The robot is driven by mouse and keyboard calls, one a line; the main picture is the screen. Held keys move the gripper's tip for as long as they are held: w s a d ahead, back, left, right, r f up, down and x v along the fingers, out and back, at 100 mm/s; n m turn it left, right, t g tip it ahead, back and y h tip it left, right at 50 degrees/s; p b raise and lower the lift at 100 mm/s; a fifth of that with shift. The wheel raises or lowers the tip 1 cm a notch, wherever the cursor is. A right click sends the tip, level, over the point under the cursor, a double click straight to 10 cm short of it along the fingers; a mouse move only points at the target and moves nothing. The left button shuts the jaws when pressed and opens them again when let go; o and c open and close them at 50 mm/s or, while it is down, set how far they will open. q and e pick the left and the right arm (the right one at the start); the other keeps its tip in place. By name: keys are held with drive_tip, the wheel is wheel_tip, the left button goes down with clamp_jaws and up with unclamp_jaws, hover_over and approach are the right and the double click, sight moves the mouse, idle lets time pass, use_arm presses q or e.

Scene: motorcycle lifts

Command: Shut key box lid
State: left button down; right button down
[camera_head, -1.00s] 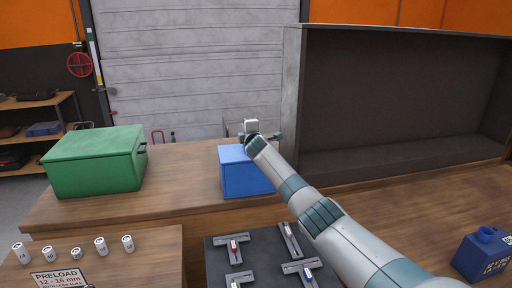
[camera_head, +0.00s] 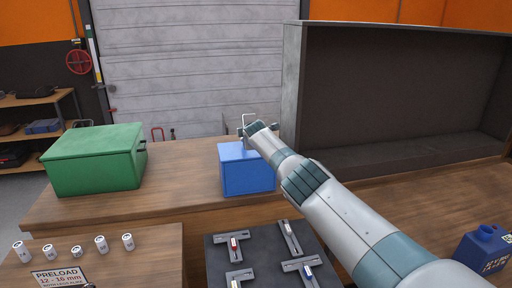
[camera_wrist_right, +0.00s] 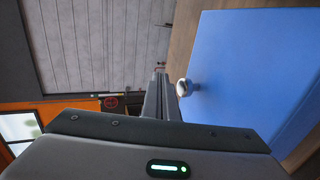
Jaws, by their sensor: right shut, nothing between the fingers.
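The blue box (camera_head: 247,180), which I take to be the key box, stands on the wooden bench. Its top (camera_head: 231,151) looks level and down in the head view, though my gripper hides part of it. My right gripper (camera_head: 247,144) is at the top of the box, with its fingers shut and empty. In the right wrist view, the blue surface (camera_wrist_right: 245,75) fills the right side, with a small silver knob (camera_wrist_right: 182,88) at its edge. The shut fingers (camera_wrist_right: 160,98) are just beside the knob; I cannot tell whether they touch it. My left gripper is not in view.
A green box (camera_head: 95,160) stands left on the bench (camera_head: 150,205). A large dark open cabinet (camera_head: 400,100) is at the right. In front are several small white cylinders (camera_head: 76,252), a dark tray (camera_head: 260,265) with metal tools, and a blue canister (camera_head: 482,248). Bench between the boxes is clear.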

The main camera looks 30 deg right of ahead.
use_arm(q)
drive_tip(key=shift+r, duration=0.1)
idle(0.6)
